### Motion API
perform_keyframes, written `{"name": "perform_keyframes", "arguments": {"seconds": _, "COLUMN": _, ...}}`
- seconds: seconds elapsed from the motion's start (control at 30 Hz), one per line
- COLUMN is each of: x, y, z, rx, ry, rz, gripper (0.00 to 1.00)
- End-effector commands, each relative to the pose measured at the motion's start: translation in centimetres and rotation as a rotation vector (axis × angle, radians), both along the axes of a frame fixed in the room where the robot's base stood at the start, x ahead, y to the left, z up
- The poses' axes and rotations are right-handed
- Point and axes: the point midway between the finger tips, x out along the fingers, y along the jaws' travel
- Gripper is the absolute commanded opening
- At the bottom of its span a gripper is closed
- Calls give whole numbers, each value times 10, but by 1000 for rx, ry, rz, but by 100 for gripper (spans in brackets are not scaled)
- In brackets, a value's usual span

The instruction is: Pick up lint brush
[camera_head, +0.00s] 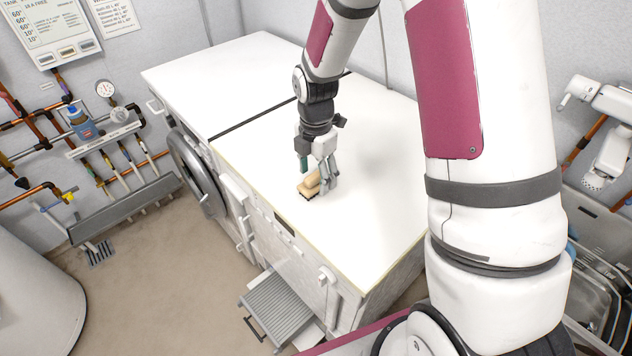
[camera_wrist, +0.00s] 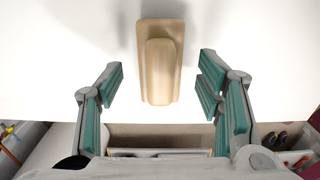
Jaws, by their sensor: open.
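The lint brush (camera_head: 311,185) is a tan, wooden-looking block with dark bristles along its lower edge. It lies on the white top of the machines, near the front edge. In the wrist view the brush (camera_wrist: 161,65) shows from above, with a narrower raised handle on a wider base. My gripper (camera_head: 318,180) is just above the brush, pointing down. In the wrist view its teal-padded fingers (camera_wrist: 160,85) are spread wide, one on each side of the brush, with a gap on both sides. Nothing is between the pads except the brush's handle end, seen below them.
The white worktop (camera_head: 375,190) is otherwise bare around the brush. A round washer door (camera_head: 197,172) and a grey pull-out step (camera_head: 287,302) stick out at the front. Pipes and a blue bottle (camera_head: 83,124) are on the left wall. A sink (camera_head: 598,270) is at right.

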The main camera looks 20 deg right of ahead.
Motion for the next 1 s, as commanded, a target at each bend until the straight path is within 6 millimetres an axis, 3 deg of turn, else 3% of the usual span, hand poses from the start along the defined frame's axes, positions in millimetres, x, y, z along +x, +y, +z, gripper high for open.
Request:
{"name": "perform_keyframes", "arguments": {"seconds": 0.33, "x": 0, "y": 0, "z": -10, "rx": -1, "ry": 0, "rz": 0, "gripper": 60}}
{"name": "perform_keyframes", "arguments": {"seconds": 0.57, "x": 0, "y": 0, "z": -10, "rx": 0, "ry": 0, "rz": 0, "gripper": 10}}
{"name": "perform_keyframes", "arguments": {"seconds": 0.6, "x": 0, "y": 0, "z": -10, "rx": 0, "ry": 0, "rz": 0, "gripper": 7}}
{"name": "perform_keyframes", "arguments": {"seconds": 0.67, "x": 0, "y": 0, "z": -9, "rx": -1, "ry": 0, "rz": 0, "gripper": 2}}
{"name": "perform_keyframes", "arguments": {"seconds": 1.0, "x": 0, "y": 0, "z": -5, "rx": 0, "ry": -1, "rz": -1, "gripper": 2}}
